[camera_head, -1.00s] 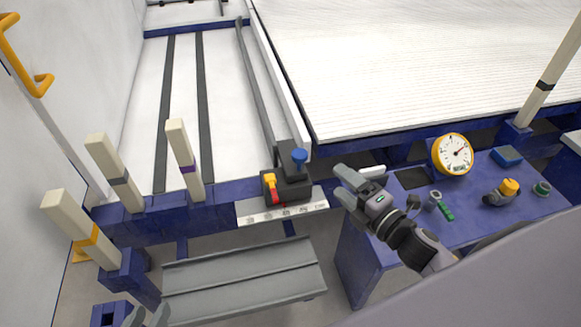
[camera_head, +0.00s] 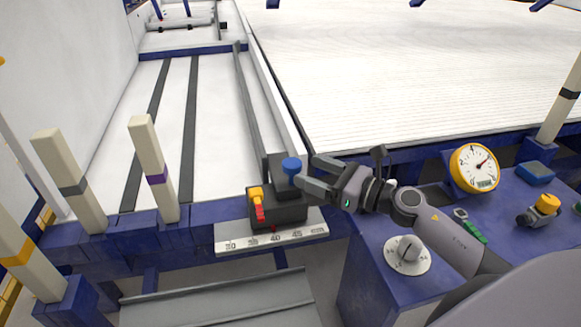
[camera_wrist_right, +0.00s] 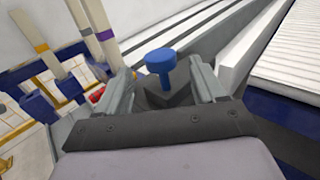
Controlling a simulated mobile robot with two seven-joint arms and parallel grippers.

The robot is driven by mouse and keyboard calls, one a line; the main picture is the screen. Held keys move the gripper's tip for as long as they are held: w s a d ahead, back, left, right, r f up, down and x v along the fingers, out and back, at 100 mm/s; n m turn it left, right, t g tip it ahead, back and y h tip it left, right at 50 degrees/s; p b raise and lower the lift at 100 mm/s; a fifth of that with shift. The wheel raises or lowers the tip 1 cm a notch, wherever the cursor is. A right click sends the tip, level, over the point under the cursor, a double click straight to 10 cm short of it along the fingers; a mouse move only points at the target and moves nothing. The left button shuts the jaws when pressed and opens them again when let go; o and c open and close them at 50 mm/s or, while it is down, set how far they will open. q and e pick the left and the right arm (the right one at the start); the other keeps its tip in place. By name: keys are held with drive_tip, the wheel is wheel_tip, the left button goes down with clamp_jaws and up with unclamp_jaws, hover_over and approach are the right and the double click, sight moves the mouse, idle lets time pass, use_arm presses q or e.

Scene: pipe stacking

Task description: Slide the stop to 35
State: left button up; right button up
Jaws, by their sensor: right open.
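The stop (camera_head: 277,208) is a dark block on the blue front beam, with a blue knob (camera_head: 291,166) on top and a yellow and red lever (camera_head: 257,204) at its left. Below it, a pale scale (camera_head: 262,239) reads 30 to 45 cm; the stop sits above the 35 to 40 stretch, exact reading unclear. My right gripper (camera_head: 308,172) is open, its fingertips close to the right of the knob. In the right wrist view the knob (camera_wrist_right: 160,62) shows between the two fingers, with a gap at each side. My left gripper is out of view.
Pale posts (camera_head: 152,165) stand at the left. A blue bench at the right holds a round gauge (camera_head: 474,168), a dial (camera_head: 407,254) and small items beneath my right arm. A grey trough (camera_head: 220,300) lies below the beam. A white ribbed surface (camera_head: 420,70) is behind.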

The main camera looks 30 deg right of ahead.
sight(299, 167)
drive_tip(key=shift+x, duration=3)
clamp_jaws()
drive_tip(key=shift+a+r, duration=0.15)
drive_tip(key=shift+a, duration=0.15)
drive_tip(key=a+p, duration=0.1)
drive_tip(key=a, duration=0.1)
drive_tip(key=w+a+p, duration=0.1)
drive_tip(key=a, duration=0.1)
drive_tip(key=shift+w+a, duration=0.1)
drive_tip(key=shift+a, duration=0.1)
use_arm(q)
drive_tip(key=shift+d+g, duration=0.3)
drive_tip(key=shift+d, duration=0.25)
